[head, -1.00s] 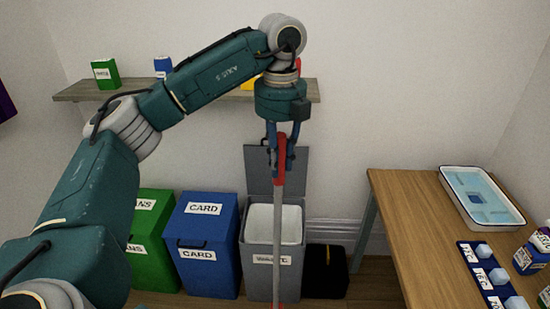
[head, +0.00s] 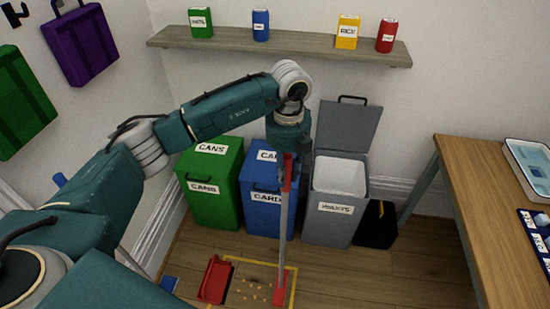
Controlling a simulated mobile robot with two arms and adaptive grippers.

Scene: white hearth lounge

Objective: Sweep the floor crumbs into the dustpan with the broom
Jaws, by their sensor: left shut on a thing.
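My left gripper (head: 291,158) is shut on the red upper grip of the broom (head: 283,220), which hangs nearly upright in front of the bins. The broom's red head (head: 285,288) is low at the floor, just right of the crumbs; I cannot tell whether it touches the floor. Several pale crumbs (head: 254,291) lie on the wooden floor inside a yellow outline. The red dustpan (head: 215,279) lies at the left of the crumbs, across the outline's left edge. My right gripper is not in view.
A green cans bin (head: 211,185), a blue card bin (head: 258,216) and a grey bin (head: 325,222) with its lid up stand along the wall. A black box (head: 377,225) is beside them. A wooden table (head: 480,190) stands at right. Bare floor lies between table and outline.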

